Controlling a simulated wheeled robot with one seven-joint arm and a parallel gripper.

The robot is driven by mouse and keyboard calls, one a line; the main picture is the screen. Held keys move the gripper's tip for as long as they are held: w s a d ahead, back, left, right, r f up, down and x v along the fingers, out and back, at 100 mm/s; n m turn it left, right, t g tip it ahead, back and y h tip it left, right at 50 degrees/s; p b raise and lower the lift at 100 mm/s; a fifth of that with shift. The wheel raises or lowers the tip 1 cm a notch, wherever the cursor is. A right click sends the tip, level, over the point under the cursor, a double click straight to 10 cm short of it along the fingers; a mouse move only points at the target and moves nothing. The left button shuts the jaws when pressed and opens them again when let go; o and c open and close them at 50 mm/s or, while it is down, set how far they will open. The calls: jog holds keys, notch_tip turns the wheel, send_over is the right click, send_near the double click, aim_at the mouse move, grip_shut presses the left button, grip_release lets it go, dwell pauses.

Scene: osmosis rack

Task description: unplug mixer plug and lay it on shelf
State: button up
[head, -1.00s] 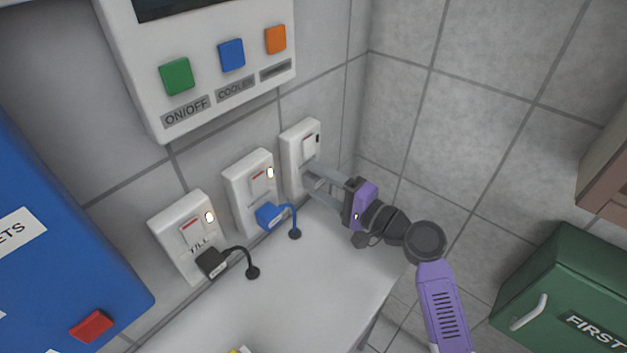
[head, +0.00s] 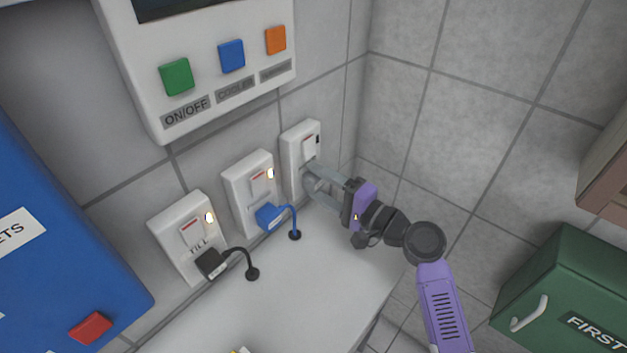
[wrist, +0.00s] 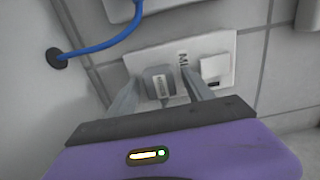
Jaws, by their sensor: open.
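The mixer plug (wrist: 158,84) is a grey block in the white wall socket (wrist: 215,48), whose partly hidden label begins "MI". My gripper (wrist: 160,76) is open, with one finger on each side of the plug and a visible gap to the right finger. In the head view my gripper (head: 309,180) reaches the rightmost socket (head: 297,137) from the right. There the fingers hide the plug. The shelf (head: 300,290) is the white surface below the sockets.
A blue plug (head: 269,216) and a black plug (head: 211,263) sit in the two sockets to the left, with cords going into the shelf. Their indicators are lit; the rightmost one is dark. A green first-aid box (head: 565,290) is at right. The shelf's middle is bare.

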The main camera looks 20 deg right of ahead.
aim_at(320, 185)
dwell(0.4)
grip_shut()
jog(key=shift+s+d, duration=0.1)
jog(key=shift+v, duration=2.85)
jog(key=shift+s+f, duration=0.1)
